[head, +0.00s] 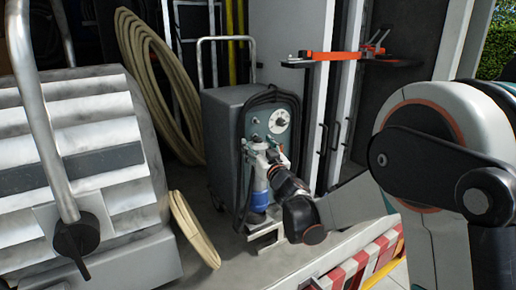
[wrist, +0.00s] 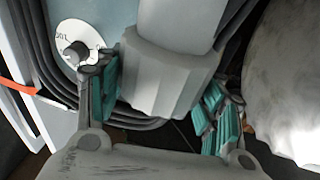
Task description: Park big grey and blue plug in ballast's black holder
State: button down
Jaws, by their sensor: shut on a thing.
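The ballast (head: 225,112) is a dark grey wheeled box with a teal front panel and a white dial (head: 279,121); the dial also shows in the wrist view (wrist: 77,45). My gripper (head: 258,172) is in front of the panel, below the dial. It is shut on the plug, whose blue part (head: 261,200) shows below the fingers in the head view. In the wrist view the plug's ribbed grey body (wrist: 165,75) is between the teal-padded fingers (wrist: 158,112). I cannot make out the black holder clearly; whether the plug touches it is hidden.
Black cable (head: 243,150) loops around the ballast's front. A metal bracket (head: 266,238) is low below the plug. A large ribbed grey unit (head: 80,160) stands at left, a coiled beige hose (head: 150,80) behind. An orange bar (head: 335,56) is above right. The striped truck edge (head: 350,278) is in front.

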jog(key=shift+w+a+f+b, duration=0.65)
jog(key=shift+w+f, duration=0.05)
jog(key=shift+w, duration=0.25)
jog(key=shift+f+b, duration=2.35)
jog(key=shift+f, duration=0.05)
dwell(2.4)
jog(key=shift+c, duration=1.8)
grip_release()
jog(key=shift+s, duration=0.1)
jog(key=o, duration=0.3)
jog(key=shift+o, duration=0.2)
jog(key=shift+r, duration=0.15)
jog(key=shift+r+p, duration=1.4)
jog(key=shift+r, duration=1)
